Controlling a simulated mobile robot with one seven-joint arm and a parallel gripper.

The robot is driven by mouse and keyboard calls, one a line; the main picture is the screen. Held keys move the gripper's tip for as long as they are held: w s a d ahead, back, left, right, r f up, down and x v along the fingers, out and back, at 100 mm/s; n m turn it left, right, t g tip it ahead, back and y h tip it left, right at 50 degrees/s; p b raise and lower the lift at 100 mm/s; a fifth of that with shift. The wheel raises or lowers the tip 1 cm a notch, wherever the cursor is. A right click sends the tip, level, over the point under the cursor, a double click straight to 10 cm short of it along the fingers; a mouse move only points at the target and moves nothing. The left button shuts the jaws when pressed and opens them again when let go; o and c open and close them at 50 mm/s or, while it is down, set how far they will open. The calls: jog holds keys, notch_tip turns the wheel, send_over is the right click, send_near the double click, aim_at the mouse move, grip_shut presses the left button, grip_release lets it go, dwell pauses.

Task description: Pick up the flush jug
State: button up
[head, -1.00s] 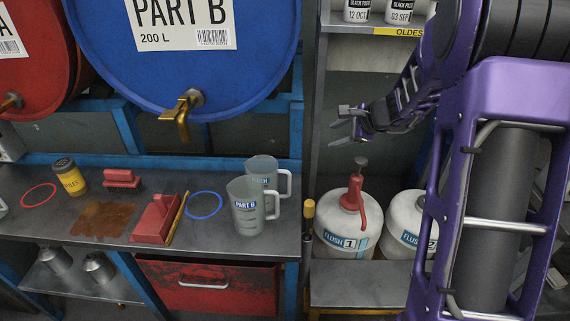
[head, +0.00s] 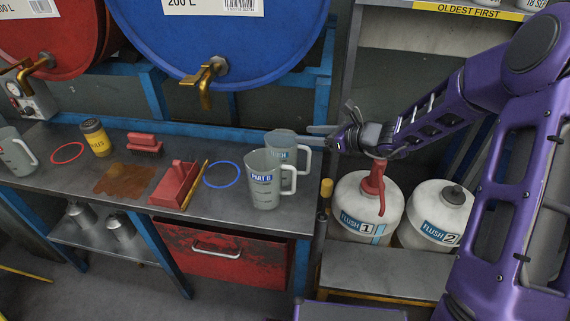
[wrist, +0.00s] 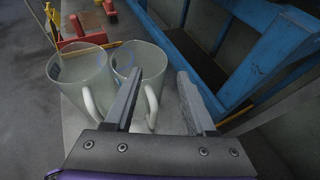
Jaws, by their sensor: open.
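The flush jug (head: 291,146), a grey translucent jug with a handle, stands upright on the bench. The similar Part B jug (head: 264,182) stands in front of it and hides part of it. In the wrist view, the flush jug (wrist: 146,62) is the right-hand jug and the Part B jug (wrist: 82,80) the left. My gripper (head: 328,130) is open, with its fingers pointing left beside the flush jug's handle side. In the wrist view, my gripper's fingers (wrist: 158,76) appear either side of the flush jug's handle; I cannot tell whether they touch it.
A blue drum (head: 225,45) with brass tap overhangs the bench.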

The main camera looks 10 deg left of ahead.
aim_at(283, 133)
jog(key=x, duration=0.7)
jog(key=shift+w+a+f+b, duration=0.1)
jog(key=shift+a+b, duration=0.15)
jog(key=shift+b, duration=0.05)
jog(key=shift+c, duration=0.2)
grip_shut()
dwell(1.0)
